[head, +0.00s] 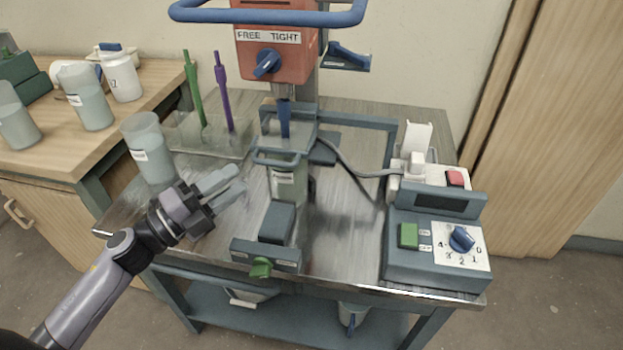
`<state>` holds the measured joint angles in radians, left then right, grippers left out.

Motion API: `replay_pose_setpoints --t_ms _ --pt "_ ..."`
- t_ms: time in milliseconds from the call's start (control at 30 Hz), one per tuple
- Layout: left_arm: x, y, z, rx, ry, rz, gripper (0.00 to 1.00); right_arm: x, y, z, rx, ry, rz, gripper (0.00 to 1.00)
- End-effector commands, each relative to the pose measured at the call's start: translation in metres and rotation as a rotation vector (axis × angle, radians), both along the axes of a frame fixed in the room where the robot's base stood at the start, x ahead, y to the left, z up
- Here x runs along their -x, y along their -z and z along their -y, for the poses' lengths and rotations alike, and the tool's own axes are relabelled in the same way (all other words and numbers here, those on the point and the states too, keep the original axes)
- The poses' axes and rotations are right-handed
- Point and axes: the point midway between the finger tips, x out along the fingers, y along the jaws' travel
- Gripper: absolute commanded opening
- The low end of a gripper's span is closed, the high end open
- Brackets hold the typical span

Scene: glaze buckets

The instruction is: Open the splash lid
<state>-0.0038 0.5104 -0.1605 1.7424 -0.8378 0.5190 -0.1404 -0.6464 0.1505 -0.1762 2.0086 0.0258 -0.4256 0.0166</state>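The splash lid (272,139) appears to be a clear cover with a blue bar handle (277,159) at its front. It lies level over the bucket (285,185), a clear container with a white label, under the mixer. The mixer's blue shaft (284,120) comes down at the lid. My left gripper (240,180) is left of the bucket and a little below the handle in the picture, pointing right. Its two fingers look apart, with nothing between them, and it does not touch the lid. My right gripper is not in view.
An orange mixer head (275,55) with a blue guard bar (268,16) hangs above. A clear bucket (148,150) stands behind my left gripper. Green and purple sticks (223,90) stand in a tray. A control box (437,245) is at right. A clamp with a green knob (260,268) is in front.

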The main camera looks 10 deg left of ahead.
Motion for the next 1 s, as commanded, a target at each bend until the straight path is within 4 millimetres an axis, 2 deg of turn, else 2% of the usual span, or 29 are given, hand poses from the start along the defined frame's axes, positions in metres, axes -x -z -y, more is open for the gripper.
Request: replay_pose_setpoints --t_ms 33,200,700,1000 --pt "-0.003 0.001 -0.001 -0.056 0.025 0.038 0.37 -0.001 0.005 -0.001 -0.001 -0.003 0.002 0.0" --pt "-0.007 -0.004 0.002 -0.143 0.069 0.093 0.37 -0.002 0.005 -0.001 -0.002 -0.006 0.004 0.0" --pt "-0.048 -0.014 0.047 -0.14 0.068 0.093 0.37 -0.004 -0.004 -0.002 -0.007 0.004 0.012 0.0" --pt "-0.053 -0.014 0.053 -0.141 0.068 0.09 0.37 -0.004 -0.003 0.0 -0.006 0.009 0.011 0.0"
